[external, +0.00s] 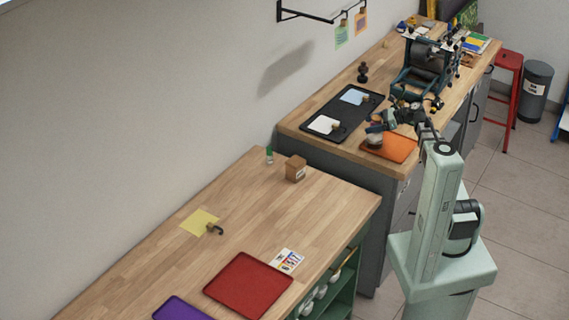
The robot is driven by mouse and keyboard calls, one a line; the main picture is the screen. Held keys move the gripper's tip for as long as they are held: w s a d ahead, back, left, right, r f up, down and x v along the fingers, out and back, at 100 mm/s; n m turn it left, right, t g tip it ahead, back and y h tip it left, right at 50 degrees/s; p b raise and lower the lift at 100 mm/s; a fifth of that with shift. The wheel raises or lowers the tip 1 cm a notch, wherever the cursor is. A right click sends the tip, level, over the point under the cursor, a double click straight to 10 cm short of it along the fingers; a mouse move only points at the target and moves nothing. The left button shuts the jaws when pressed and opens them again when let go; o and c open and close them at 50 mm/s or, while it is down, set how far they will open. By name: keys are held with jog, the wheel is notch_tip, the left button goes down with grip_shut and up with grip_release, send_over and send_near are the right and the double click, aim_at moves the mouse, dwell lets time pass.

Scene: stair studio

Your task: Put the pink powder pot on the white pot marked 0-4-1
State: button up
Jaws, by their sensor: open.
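My gripper (375,130) is over the upper left part of the orange mat (396,151) on the far bench. The jaws are too small to make out clearly, but they are open. A small pale pot (374,142) stands on that mat, directly below my gripper and partly hidden by it. I cannot tell whether the two touch. The pot looks whitish with a darker lower part; no mark is readable and its colour is uncertain. I cannot pick out a separate pink powder pot or the mark 0-4-1.
A black tray (368,107) with pale sheets lies left of the orange mat. A dark machine frame (425,65) stands behind. The near bench holds a red tray (248,286), a brown box (295,168) and a yellow sheet (199,222). Much of its wooden top is clear.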

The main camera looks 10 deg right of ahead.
jog(key=shift+d+r, duration=0.1)
jog(key=shift+r, duration=0.1)
jog(key=v, duration=1.1)
jog(key=shift+d, duration=0.4)
